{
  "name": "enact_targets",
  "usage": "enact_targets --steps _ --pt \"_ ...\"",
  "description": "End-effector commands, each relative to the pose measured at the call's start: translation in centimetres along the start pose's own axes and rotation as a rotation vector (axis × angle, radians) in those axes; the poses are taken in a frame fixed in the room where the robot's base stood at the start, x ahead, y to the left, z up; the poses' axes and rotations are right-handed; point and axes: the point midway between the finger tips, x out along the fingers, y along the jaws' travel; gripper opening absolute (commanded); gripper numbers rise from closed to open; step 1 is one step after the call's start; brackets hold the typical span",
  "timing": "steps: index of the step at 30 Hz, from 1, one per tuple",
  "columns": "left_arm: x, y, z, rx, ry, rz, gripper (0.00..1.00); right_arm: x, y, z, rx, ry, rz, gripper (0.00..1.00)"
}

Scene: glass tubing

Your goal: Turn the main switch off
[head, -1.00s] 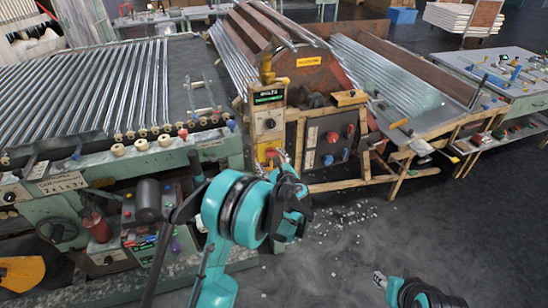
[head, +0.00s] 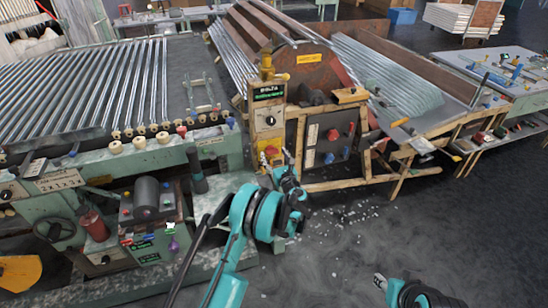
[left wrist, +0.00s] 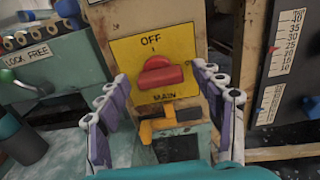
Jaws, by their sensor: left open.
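The main switch (head: 269,152) is a red knob on a yellow plate on the front of the control post, low on its face. In the left wrist view the red knob (left wrist: 160,76) sits at the middle of the plate, with "OFF" above it and "MAIN" below; its grip lies roughly level. My left gripper (head: 287,166) is in front of the post. In the left wrist view its open fingers (left wrist: 161,82) stand either side of the knob, with nothing between them held. My right gripper (head: 379,281) is low at the right, away from the switch; its jaws are unclear.
A yellow-orange fitting (left wrist: 170,124) sits just below the plate. A grey panel with knobs (head: 331,137) stands right of the post. The green roller bench (head: 150,160) is on the left. Open floor (head: 340,240) strewn with pale bits lies in front.

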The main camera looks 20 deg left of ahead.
Motion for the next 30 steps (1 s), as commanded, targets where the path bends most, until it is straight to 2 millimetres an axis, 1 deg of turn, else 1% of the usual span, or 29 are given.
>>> enact_targets --steps 8,11,12,14,23,30 --pt "0.26 -0.01 0.08 -0.001 0.0 -0.001 0.67 0.03 0.0 0.01 0.0 0.0 0.0 0.4" --pt "0.25 -0.01 0.07 -0.001 0.0 0.0 0.43 0.03 0.0 0.01 0.0 0.0 0.0 0.4" --pt "0.25 -0.01 0.07 -0.001 0.0 0.0 0.33 0.03 0.0 0.01 0.0 0.0 0.0 0.4" --pt "0.25 -0.01 0.07 -0.001 0.0 0.0 0.17 0.03 0.0 0.01 0.0 0.0 0.0 0.4" --pt "0.25 0.0 0.08 -0.016 0.0 0.0 0.17 0.03 0.0 0.02 0.0 0.0 0.0 0.4" --pt "0.24 0.04 0.11 -0.113 0.0 0.0 0.17 0.03 0.0 0.01 0.0 0.0 0.0 0.4"
